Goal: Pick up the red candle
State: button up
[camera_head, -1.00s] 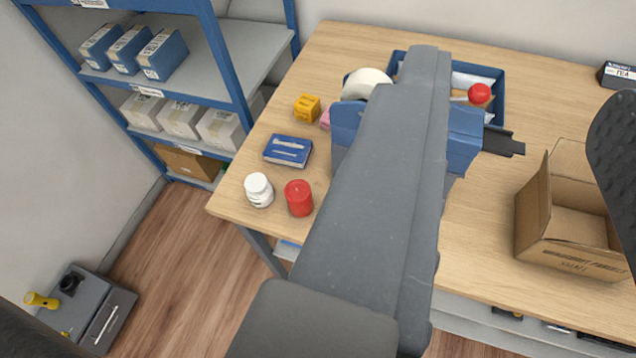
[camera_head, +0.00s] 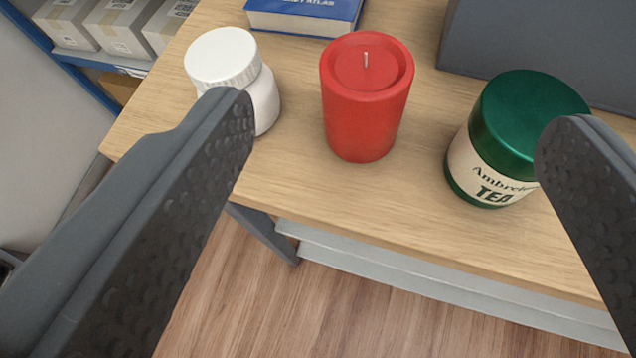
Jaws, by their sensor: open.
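The red candle (camera_head: 362,115) stands upright on the wooden counter, near its front edge, with a short wick on top. My gripper (camera_head: 395,135) is open, with one dark textured finger at the left and the other at the right. The candle lies between the two fingers in the picture, and neither finger appears to touch it. The left fingertip overlaps the view of a white lidded bottle (camera_head: 228,65). The right fingertip overlaps the view of a green-lidded tea tin (camera_head: 495,150).
The white bottle stands left of the candle and the tea tin right of it. A blue book (camera_head: 305,15) lies behind. A grey block-like object (camera_head: 550,40) stands at the back right. The counter (camera_head: 300,185) is bare in front of the candle.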

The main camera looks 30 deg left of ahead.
aim_at(366, 63)
jog(key=w+f, duration=0.2)
jog(key=w+a+f, duration=0.1)
jog(key=w+f, duration=0.1)
jog(key=w+f+b, duration=0.1)
jog(key=w+f, duration=0.1)
jog(key=w, duration=0.1)
jog(key=shift+a, duration=0.3)
jog(key=shift+b+x, duration=0.5)
jog(key=shift+x, duration=2.3)
jog(key=shift+s+a, duration=0.15)
jog(key=c, duration=1.1)
